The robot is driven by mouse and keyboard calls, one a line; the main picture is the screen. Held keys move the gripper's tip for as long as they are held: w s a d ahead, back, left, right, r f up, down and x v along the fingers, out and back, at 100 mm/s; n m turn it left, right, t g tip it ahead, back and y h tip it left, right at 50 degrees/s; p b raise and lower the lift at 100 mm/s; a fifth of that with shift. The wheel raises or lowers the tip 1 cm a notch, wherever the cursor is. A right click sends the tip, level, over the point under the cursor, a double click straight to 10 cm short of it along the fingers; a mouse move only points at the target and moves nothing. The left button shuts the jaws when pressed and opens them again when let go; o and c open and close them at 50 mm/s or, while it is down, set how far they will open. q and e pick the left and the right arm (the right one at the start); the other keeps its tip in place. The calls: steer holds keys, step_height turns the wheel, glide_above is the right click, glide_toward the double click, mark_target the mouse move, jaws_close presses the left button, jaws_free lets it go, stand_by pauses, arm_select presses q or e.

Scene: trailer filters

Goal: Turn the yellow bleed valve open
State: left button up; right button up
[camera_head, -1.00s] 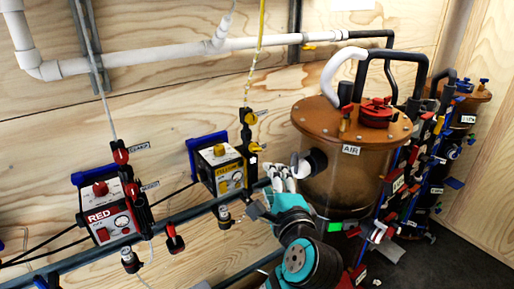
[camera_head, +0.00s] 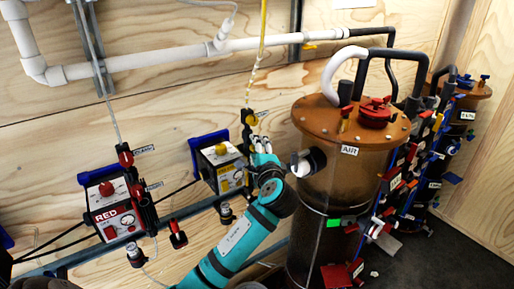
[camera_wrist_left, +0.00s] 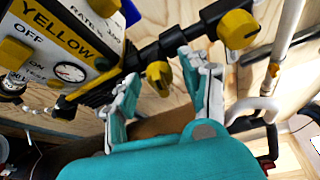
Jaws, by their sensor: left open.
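In the left wrist view a yellow valve handle (camera_wrist_left: 158,77) on a black pipe lies between my left gripper's open, teal-and-white fingers (camera_wrist_left: 160,74). I cannot tell whether they touch it. A second yellow handle (camera_wrist_left: 237,29) is on the same pipe, up and right of the fingers. No readable label shows which is the bleed valve. In the head view my left gripper (camera_head: 263,146) is at the black pipe beside the yellow control box (camera_head: 222,165), and one yellow handle (camera_head: 252,119) shows above it. The lower handle is hidden there. My right gripper is in neither view.
The yellow box with its gauge (camera_wrist_left: 70,72) is close left of the fingers. A red control box (camera_head: 110,208) is farther left. A brown-lidded AIR tank (camera_head: 330,190) with a white port (camera_head: 300,164) stands just right of the gripper. Hoses and pipes run above.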

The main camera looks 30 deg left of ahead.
arm_select(q)
jaws_close()
jaws_free()
steer(key=shift+d, duration=0.1)
steer(key=v, duration=1.2)
